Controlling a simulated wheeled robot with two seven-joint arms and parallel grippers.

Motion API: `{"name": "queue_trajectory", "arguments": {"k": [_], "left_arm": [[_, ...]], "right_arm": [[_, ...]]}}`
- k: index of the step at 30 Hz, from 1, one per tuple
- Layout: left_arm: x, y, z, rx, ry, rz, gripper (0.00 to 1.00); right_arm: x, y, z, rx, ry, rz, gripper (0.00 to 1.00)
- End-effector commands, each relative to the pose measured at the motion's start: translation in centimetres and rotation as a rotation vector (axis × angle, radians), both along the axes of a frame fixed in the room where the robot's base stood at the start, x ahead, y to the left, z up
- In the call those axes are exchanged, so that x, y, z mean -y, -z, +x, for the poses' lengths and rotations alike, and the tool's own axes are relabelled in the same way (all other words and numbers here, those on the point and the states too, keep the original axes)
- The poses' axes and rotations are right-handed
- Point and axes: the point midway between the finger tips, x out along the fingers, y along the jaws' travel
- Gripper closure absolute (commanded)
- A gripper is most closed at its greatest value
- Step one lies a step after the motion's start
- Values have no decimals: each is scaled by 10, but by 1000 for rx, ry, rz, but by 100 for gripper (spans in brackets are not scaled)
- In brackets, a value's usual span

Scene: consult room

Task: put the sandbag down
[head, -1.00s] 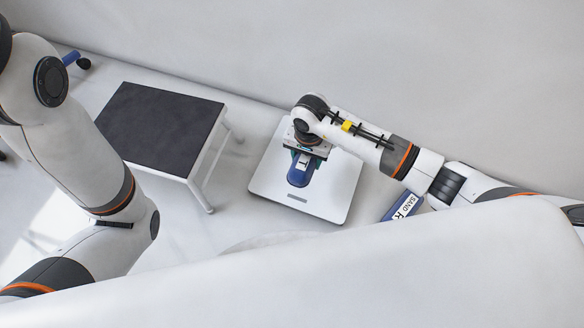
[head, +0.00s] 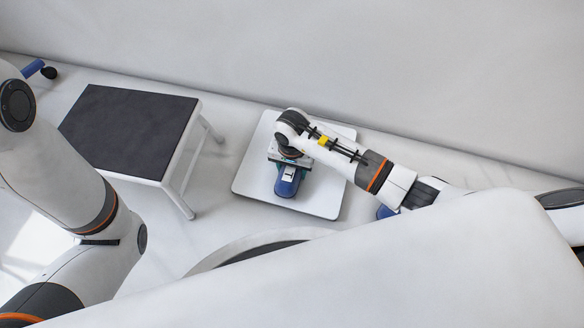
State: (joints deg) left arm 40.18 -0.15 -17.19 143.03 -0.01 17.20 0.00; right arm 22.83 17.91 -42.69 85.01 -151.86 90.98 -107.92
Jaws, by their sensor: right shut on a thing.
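A blue sandbag (head: 288,186) shows below my right gripper (head: 287,167) in the head view, over the white square platform (head: 325,205). The right gripper is shut on the sandbag from above, and its wrist hides the upper part of the bag. Whether the bag touches the platform I cannot tell. My left arm comes in at the left, and its gripper is out of view.
A step stool (head: 128,130) with a dark top and white legs stands left of the platform. Another blue object (head: 385,211) is mostly hidden under my right arm. A wall runs behind. Bare floor lies between stool and platform.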

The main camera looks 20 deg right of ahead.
Motion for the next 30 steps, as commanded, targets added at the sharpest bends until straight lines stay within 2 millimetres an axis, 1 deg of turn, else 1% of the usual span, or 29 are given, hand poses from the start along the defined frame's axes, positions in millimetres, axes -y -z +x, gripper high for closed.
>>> {"name": "queue_trajectory", "arguments": {"k": [2,3,6,14,17,20,27,30], "left_arm": [[0,2,0,-1,-1,1,26],[0,2,0,-1,-1,1,26],[0,1,0,-1,-3,2,26],[0,1,0,1,-4,4,26],[0,-3,-1,2,-3,3,26],[0,-15,-2,2,-3,3,26],[0,-51,-2,3,-3,2,26],[0,-62,-2,4,-3,2,26]], "right_arm": [[0,3,1,3,0,-1,87],[0,2,0,0,1,-1,41],[0,2,0,1,1,-1,26],[0,1,0,0,0,0,26],[0,-5,0,1,0,1,26],[1,-22,1,4,-1,-1,26],[1,-76,1,3,-1,-2,26],[1,-95,1,4,-1,-1,26]]}}
